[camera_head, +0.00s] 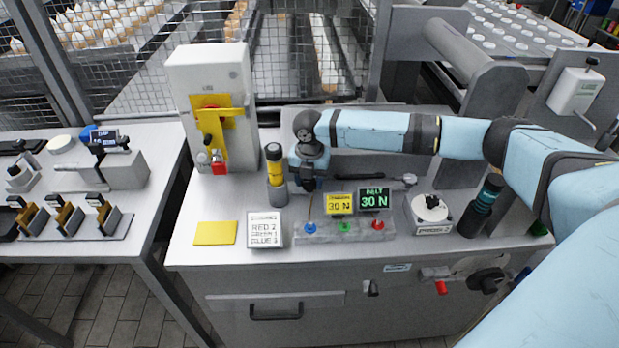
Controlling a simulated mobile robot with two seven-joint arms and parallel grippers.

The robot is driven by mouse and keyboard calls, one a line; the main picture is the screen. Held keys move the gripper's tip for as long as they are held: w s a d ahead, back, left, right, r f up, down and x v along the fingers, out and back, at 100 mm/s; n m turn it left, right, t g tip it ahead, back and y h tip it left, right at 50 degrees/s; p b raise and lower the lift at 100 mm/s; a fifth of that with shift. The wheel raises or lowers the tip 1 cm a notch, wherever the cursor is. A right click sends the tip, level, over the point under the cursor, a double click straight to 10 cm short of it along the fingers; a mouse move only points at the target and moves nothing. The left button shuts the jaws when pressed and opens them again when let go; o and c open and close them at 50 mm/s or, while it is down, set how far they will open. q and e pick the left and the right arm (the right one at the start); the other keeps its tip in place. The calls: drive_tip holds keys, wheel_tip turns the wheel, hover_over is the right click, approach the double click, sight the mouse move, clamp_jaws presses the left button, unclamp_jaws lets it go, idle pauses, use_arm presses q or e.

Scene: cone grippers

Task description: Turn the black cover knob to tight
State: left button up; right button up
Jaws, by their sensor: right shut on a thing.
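A round black knob (487,280) sits on the right part of the bench's front panel, beside a small red-ended handle (441,287). A smaller black knob (370,287) is on the same panel further left; I cannot tell which is the cover knob. My right gripper (308,186) points down over the bench top, well away from both knobs. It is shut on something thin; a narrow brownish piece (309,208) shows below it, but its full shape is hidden. My left gripper is not in view.
A panel (385,235) with blue, green and red buttons and two "30 N" displays stands below the gripper. A yellow-black cylinder (275,170) is close at its left. A white dial device (428,214) and dark bottle (483,205) stand right.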

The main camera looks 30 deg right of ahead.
drive_tip(key=m+p, duration=0.1)
drive_tip(key=p, duration=0.2)
drive_tip(key=shift+r+m, duration=0.3)
drive_tip(key=shift+r, duration=0.05)
drive_tip(key=m+p, duration=0.3)
drive_tip(key=p, duration=0.2)
drive_tip(key=shift+p, duration=0.35)
drive_tip(key=shift+m+p, duration=0.55)
drive_tip(key=shift+m, duration=0.05)
drive_tip(key=m+p, duration=0.7)
drive_tip(key=shift+f+p, duration=0.1)
drive_tip(key=shift+p, duration=0.3)
drive_tip(key=m+p, duration=0.2)
drive_tip(key=shift+f+m, duration=0.1)
drive_tip(key=shift+m, duration=0.2)
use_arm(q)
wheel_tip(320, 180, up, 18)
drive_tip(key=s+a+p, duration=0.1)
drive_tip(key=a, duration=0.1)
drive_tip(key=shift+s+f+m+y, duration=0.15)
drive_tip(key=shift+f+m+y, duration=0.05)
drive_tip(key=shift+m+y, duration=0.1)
use_arm(e)
drive_tip(key=shift+f+m, duration=0.1)
drive_tip(key=shift+m, duration=1)
use_arm(q)
drive_tip(key=shift+p, duration=0.3)
